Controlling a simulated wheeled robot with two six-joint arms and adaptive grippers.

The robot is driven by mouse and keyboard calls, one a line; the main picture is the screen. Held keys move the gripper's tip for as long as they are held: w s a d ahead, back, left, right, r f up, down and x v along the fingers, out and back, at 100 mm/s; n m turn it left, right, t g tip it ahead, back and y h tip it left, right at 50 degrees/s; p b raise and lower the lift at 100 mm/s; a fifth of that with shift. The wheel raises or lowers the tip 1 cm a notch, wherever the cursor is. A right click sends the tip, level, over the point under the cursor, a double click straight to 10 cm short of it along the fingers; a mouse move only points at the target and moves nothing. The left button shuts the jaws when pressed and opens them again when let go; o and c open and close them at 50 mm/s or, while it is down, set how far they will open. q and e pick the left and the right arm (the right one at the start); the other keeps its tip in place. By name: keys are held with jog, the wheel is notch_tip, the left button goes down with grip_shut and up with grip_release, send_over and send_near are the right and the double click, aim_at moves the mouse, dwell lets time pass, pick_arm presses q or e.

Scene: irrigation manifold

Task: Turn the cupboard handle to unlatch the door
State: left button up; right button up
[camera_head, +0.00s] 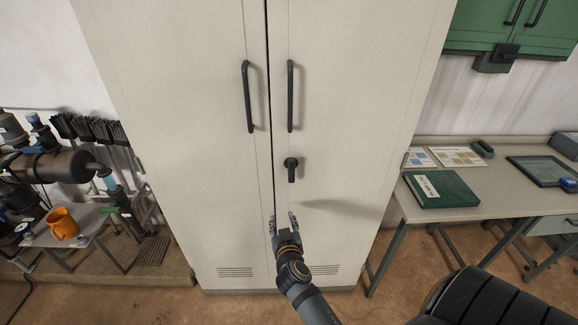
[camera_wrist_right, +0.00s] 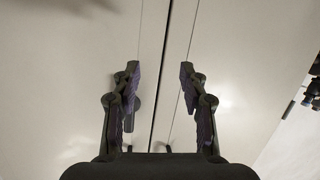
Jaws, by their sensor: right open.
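The tall pale cupboard (camera_head: 210,180) stands straight ahead with both doors shut. Its small dark turn handle (camera_head: 291,170) sits on the right door beside the seam, with its lever hanging down. My right gripper (camera_head: 283,222) is open and empty, below the handle and apart from it in the head view. In the right wrist view my right gripper (camera_wrist_right: 158,75) faces the doors with the seam between its fingers. A dark shape by the left finger there looks like the turn handle, partly hidden. My left gripper is not in view.
Two long dark pull handles (camera_head: 248,97) (camera_head: 290,96) flank the seam above the turn handle. A dark chair (camera_head: 500,298) is at lower right.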

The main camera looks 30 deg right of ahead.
aim_at(292, 166)
notch_tip(292, 166, up, 14)
jog(key=s+d+m+t+h, duration=0.1)
jog(key=d+m+t+h, duration=0.1)
jog(key=d+m+h, duration=0.1)
jog(key=p+x, duration=0.3)
jog(key=x, duration=0.6)
jog(key=shift+p, duration=0.3)
jog(key=shift+w+d+f, duration=0.1)
jog(key=shift+w+d, duration=0.25)
jog(key=shift+w, duration=0.15)
grip_shut()
